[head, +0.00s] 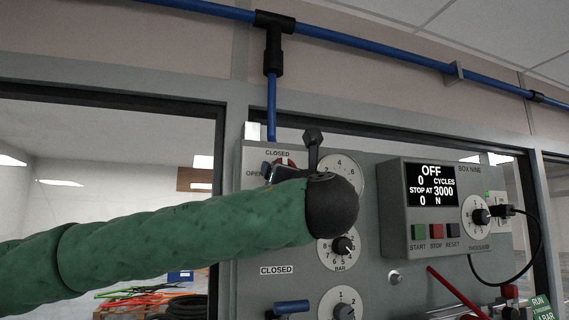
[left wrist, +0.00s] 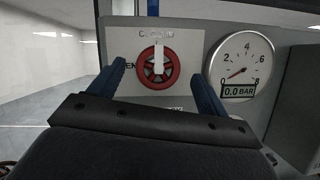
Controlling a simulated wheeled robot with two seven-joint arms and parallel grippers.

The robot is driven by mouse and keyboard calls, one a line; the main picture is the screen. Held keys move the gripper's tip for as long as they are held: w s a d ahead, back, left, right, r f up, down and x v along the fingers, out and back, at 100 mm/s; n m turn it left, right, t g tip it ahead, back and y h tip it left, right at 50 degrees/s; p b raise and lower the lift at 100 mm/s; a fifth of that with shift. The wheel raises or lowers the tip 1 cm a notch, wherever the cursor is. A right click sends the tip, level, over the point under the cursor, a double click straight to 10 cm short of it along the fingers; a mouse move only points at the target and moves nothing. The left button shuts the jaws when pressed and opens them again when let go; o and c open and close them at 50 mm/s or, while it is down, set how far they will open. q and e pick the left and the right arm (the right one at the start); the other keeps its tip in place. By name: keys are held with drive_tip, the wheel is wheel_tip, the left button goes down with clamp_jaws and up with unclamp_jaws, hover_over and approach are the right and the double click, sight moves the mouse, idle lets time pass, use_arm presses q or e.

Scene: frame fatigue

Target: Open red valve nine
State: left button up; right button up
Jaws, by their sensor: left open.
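The red valve is a small red handwheel (left wrist: 170,80) with a white pointer bar standing upright toward a mostly covered "CLOSED" label. In the head view, part of the red valve (head: 284,162) shows between the "CLOSED" and "OPEN" labels, partly hidden by my left wrist. My left gripper (left wrist: 159,66) is open, its two blue fingers on either side of the wheel in the left wrist view. A gap shows between each finger and the rim; the depth between them I cannot tell. My right gripper is not in view.
A gauge (left wrist: 240,65) reading 0.0 bar sits right of the valve. A control box (head: 445,212) with an "OFF" screen stands farther right on the panel. A blue handle (head: 292,306) is below a second "CLOSED" label. A blue pipe (head: 271,105) drops to the panel.

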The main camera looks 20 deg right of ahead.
use_arm(q)
drive_tip(key=p+x, duration=0.2)
drive_tip(key=x, duration=0.2)
drive_tip(key=shift+s+a+r, duration=0.1)
drive_tip(key=shift+w, duration=0.35)
drive_tip(key=c, duration=1)
